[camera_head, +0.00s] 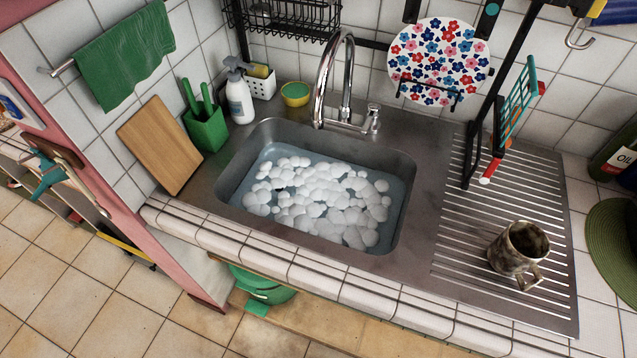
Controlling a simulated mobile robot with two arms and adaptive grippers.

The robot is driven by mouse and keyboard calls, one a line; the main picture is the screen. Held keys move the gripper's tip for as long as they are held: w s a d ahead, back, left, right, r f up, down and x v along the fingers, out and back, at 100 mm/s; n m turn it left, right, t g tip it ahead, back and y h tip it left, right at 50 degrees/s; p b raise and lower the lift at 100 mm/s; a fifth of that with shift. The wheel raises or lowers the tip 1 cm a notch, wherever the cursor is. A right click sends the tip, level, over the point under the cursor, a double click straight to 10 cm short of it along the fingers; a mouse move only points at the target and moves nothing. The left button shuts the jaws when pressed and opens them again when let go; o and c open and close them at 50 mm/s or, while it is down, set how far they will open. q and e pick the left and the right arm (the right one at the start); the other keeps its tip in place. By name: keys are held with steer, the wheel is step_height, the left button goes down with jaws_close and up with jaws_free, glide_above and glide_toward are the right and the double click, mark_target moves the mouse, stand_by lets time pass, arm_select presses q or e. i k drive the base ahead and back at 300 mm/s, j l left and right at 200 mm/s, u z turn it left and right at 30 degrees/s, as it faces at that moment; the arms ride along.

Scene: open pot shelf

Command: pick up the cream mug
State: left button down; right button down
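A mug (509,258) stands upright on the ribbed steel drainboard (452,262), right of the sink and near the counter's front edge. It is cream with heavy brown and grey staining, and it is the only mug in view. Its handle points toward the front right. Its inside looks dark, and I cannot tell whether it holds anything. Neither my left nor my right gripper is in view, and nothing is touching the mug.
The sink (400,170) holds water and white foam. A faucet (345,80) rises behind it. A black stand with a teal rack (515,100) stands behind the mug. A green round mat (606,245) and dark bottle (610,160) are at right. The drainboard around the mug is clear.

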mark_target(519, 249)
steer(key=l+z, duration=0.15)
steer(key=z, duration=0.25)
steer(key=l+z, duration=0.2)
steer(key=z, duration=0.2)
steer(key=l+z, duration=0.2)
steer(key=z, duration=0.15)
steer(key=l+u, duration=0.1)
steer(key=u, duration=0.3)
steer(key=l+u, duration=0.1)
steer(key=u, duration=0.25)
steer(key=l+u, duration=0.15)
steer(key=u, duration=0.25)
